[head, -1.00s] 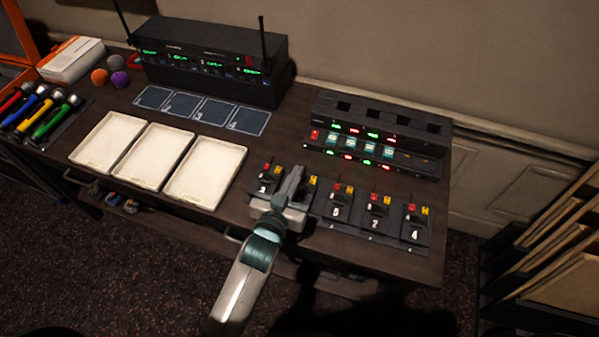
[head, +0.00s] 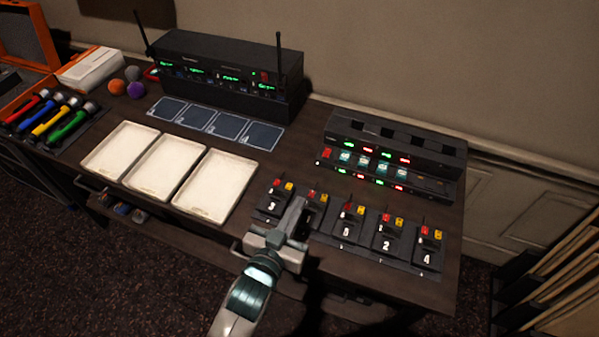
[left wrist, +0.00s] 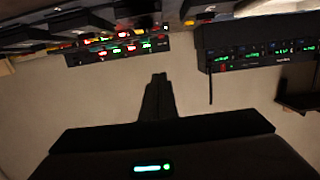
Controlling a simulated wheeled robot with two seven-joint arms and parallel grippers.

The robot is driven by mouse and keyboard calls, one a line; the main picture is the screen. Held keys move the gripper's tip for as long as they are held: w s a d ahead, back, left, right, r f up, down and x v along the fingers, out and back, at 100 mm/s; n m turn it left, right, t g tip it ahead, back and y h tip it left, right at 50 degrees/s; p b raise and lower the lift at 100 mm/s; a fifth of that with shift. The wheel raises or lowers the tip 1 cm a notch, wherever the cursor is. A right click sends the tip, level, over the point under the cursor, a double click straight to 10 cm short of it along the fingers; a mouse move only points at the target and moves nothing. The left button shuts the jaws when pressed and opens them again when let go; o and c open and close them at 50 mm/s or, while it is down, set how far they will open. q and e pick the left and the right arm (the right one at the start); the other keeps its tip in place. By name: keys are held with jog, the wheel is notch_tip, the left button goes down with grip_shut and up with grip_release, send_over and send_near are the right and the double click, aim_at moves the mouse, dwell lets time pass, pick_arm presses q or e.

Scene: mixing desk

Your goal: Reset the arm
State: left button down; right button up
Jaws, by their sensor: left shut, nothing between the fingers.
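My left gripper (head: 298,212) is shut and empty. In the head view its fingers are over the row of numbered black packs, covering part of the second pack from the left (head: 315,197). I cannot tell from this view whether they touch it. In the left wrist view the closed fingers (left wrist: 158,95) point up the picture, with the lit devices beyond them. My right gripper is not in view.
Three cream trays (head: 164,163) lie left of the packs. A lit charger rack (head: 390,160) stands behind the packs. A black receiver with antennas (head: 215,75) stands at the back. Coloured microphones (head: 50,117) lie far left. A shelf (head: 555,270) stands right.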

pick_arm(q)
jog(key=shift+f, duration=0.1)
jog(key=s+a+f+n+g+y, duration=0.1)
jog(key=s+a+f+g+y, duration=0.3)
jog(key=s+a+f, duration=0.5)
jog(key=s+a+f+g, duration=0.3)
jog(key=s+a+g, duration=0.6)
jog(key=s, duration=0.6)
jog(key=s+a+f+b+x, duration=0.1)
jog(key=s+x, duration=0.2)
jog(key=x, duration=1.1)
jog(key=s+a+b+x, duration=0.1)
jog(key=s+x, duration=0.2)
jog(key=x, duration=1.1)
jog(key=s+a+f, duration=0.2)
jog(key=s+f, duration=0.7)
jog(key=f, duration=0.1)
jog(key=s+a+f+g+y+b, duration=0.1)
jog(key=s+a+f, duration=0.1)
jog(key=s+f, duration=0.8)
jog(key=shift+a+f, duration=0.15)
jog(key=shift+f, duration=0.15)
